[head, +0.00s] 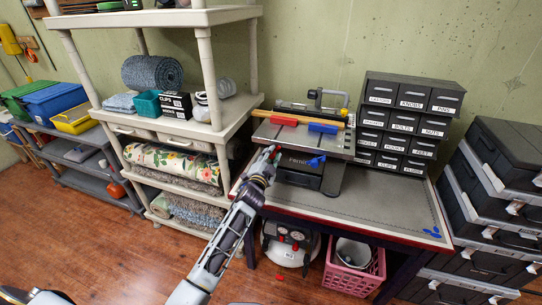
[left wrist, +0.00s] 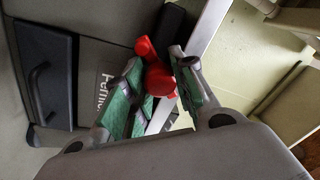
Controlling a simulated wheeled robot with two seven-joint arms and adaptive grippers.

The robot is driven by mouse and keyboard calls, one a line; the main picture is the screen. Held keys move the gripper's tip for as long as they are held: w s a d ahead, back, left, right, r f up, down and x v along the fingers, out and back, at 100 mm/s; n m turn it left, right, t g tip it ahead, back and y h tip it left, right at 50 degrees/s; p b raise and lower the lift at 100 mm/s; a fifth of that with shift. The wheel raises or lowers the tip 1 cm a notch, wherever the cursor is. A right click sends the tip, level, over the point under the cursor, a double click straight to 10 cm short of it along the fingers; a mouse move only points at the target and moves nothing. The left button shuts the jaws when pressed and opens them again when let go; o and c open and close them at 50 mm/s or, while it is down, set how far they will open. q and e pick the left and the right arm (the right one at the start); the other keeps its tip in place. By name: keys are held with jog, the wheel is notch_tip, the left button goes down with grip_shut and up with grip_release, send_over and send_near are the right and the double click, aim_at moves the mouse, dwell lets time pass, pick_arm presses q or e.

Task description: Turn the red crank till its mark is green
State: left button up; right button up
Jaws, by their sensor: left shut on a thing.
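The bench machine (head: 303,141) stands on the workbench, with a red block and a blue block on its top. The red crank (left wrist: 158,78) is at its front left side; in the wrist view its red handle lies between the green-padded fingers. In the head view only a bit of red shows at the fingertips. My left gripper (head: 271,156), also in the left wrist view (left wrist: 160,82), is shut on the crank's handle. A blue crank (head: 317,161) is at the machine's front, to the right. I cannot make out the red crank's mark. My right gripper is not in view.
A labelled drawer cabinet (head: 408,119) stands behind right on the workbench (head: 390,205), whose right part is mostly clear. A beige shelf (head: 222,124) stands close on the left. A pink crate (head: 350,277) is below. Black toolboxes (head: 500,205) stand right.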

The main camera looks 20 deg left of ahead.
pick_arm(q)
jog(key=m, duration=0.6)
jog(key=shift+p, duration=0.3)
jog(key=shift+h, duration=0.3)
jog(key=o, duration=1)
jog(key=shift+d, duration=0.1)
jog(key=shift+o, duration=0.2)
jog(key=s, duration=1.2)
jog(key=shift+a+f, duration=0.3)
